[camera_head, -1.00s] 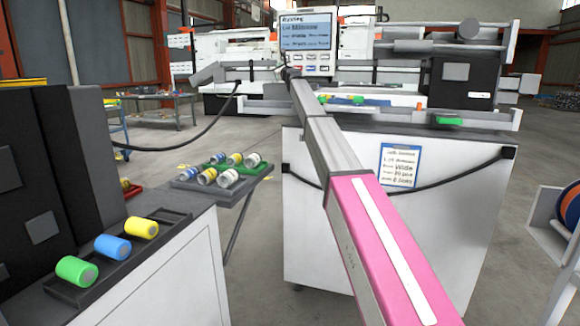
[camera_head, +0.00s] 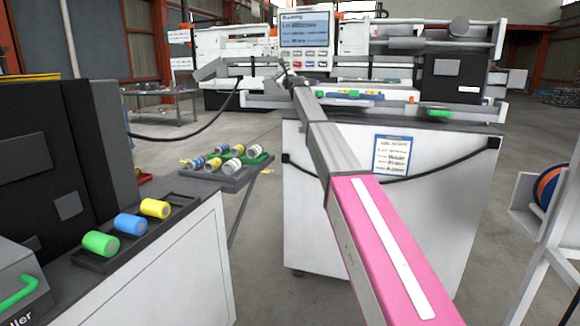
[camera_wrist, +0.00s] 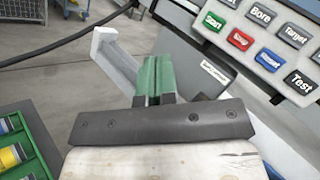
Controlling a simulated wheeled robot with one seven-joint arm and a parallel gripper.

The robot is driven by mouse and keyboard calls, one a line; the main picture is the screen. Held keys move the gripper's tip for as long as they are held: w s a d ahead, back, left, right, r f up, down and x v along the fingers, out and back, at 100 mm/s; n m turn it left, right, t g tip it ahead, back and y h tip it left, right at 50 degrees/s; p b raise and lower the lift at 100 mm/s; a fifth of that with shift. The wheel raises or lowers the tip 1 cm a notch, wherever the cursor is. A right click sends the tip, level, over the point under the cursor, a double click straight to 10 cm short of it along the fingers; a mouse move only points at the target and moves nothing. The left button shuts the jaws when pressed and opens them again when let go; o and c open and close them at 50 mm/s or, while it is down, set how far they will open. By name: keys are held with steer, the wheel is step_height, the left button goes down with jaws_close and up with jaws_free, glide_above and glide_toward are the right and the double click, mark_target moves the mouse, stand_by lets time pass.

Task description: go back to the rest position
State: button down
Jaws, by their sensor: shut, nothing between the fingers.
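My gripper (camera_wrist: 158,78) shows in the wrist view with its two green fingers together and nothing between them. In the head view the far end of my arm (camera_head: 312,105) reaches to just below the control panel (camera_head: 306,42), and the gripper there is small and hard to make out. In the wrist view the panel's buttons (camera_wrist: 262,42), among them Start, Stop, Reset and Test, lie to the right of the fingers, which are apart from them. The panel screen (camera_head: 305,28) seems to read "Running".
A dark tray (camera_head: 88,262) with green, blue and yellow cylinders is on the cabinet at left. A side shelf (camera_head: 215,182) holds several ringed cylinders. The white machine cabinet (camera_head: 440,215) stands ahead. A white rack (camera_head: 553,240) is at right. Open floor lies between the cabinets.

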steer(key=s+d+f+n+g+h, duration=0.1)
steer(key=s+d+f+n+g, duration=0.3)
steer(key=s+f, duration=0.8)
steer(key=s+d+f+n+g+h, duration=0.15)
steer(key=s+f+n, duration=0.5)
steer(key=f, duration=1.25)
steer(key=s+d+f+n+g, duration=0.4)
steer(key=s+f, duration=0.6)
steer(key=f, duration=0.5)
steer(key=s+d+f+n+g+h, duration=0.2)
steer(key=s+f, duration=0.5)
steer(key=s, duration=0.5)
steer(key=s+d+f+n+g+h, duration=0.2)
steer(key=s+d+f, duration=0.5)
steer(key=s, duration=0.6)
steer(key=s+d+f+n+g+h, duration=0.3)
steer(key=s+f, duration=0.4)
steer(key=s, duration=0.5)
steer(key=shift+s+d+f+n+g, duration=0.2)
steer(key=shift+d+f+n+g, duration=0.2)
steer(key=shift+d+n+g, duration=0.6)
